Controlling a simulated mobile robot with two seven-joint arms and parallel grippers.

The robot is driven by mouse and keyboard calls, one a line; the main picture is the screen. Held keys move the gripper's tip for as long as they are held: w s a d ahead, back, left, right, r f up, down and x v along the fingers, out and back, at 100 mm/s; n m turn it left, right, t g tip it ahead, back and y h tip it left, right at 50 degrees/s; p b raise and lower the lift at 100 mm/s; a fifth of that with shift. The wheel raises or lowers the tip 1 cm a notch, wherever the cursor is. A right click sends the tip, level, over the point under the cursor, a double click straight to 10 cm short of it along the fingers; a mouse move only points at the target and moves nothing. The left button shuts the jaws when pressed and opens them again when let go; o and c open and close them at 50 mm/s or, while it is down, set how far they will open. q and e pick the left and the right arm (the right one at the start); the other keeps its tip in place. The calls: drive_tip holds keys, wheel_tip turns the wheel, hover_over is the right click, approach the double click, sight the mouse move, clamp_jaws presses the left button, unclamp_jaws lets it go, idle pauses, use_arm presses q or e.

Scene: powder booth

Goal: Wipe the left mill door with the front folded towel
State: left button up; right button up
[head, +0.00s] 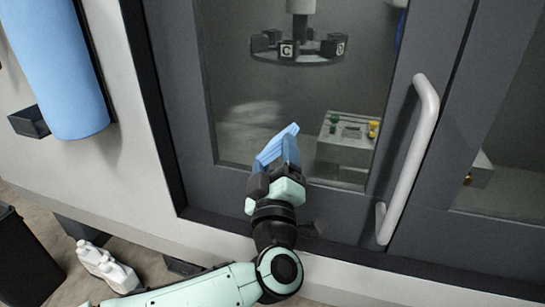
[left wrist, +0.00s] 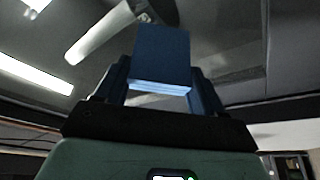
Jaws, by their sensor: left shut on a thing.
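The left mill door (head: 181,100) has a dark grey frame around a window, with a white vertical handle (head: 421,140) on its right side. My left gripper (head: 275,170) is in front of the lower part of this window and is shut on a blue folded towel (head: 281,148). The towel sticks out beyond the fingertips toward the glass; I cannot tell whether it touches. In the left wrist view the towel (left wrist: 161,58) stands up between the two dark fingers. A light smear shows on the glass just above the towel. My right gripper is not in view.
Behind the glass are a tool carousel (head: 298,50) and a grey vise block (head: 346,140). A blue cylinder (head: 62,70) hangs on the white panel at left. White bottles (head: 106,266) and a black bin (head: 25,262) stand on the floor at lower left.

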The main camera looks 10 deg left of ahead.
use_arm(q)
drive_tip(key=shift+r, duration=0.3)
drive_tip(key=shift+w+a+f+b, duration=0.1)
drive_tip(key=shift+a+b, duration=0.2)
drive_tip(key=shift+a, duration=0.75)
drive_tip(key=shift+w+a+b, duration=0.5)
drive_tip(key=shift+a+b, duration=1.45)
drive_tip(key=shift+a, duration=4.3)
drive_tip(key=shift+s+d+r+p, duration=0.2)
drive_tip(key=shift+d+p, duration=0.7)
drive_tip(key=shift+d, duration=1.55)
drive_tip(key=shift+s+d+r+p, duration=0.25)
drive_tip(key=shift+d+p, duration=0.6)
drive_tip(key=shift+d, duration=1.55)
drive_tip(key=shift+s+d+r+p, duration=0.2)
drive_tip(key=shift+d+p, duration=0.7)
drive_tip(key=shift+d, duration=1.55)
drive_tip(key=shift+r+p, duration=0.6)
drive_tip(key=shift+r, duration=0.15)
drive_tip(key=shift+w+a+f+b, duration=0.15)
drive_tip(key=shift+a+b, duration=0.3)
drive_tip(key=shift+a, duration=0.75)
drive_tip(key=w+a+b, duration=0.1)
drive_tip(key=a+b, duration=0.2)
drive_tip(key=a, duration=0.9)
drive_tip(key=shift+b, duration=0.3)
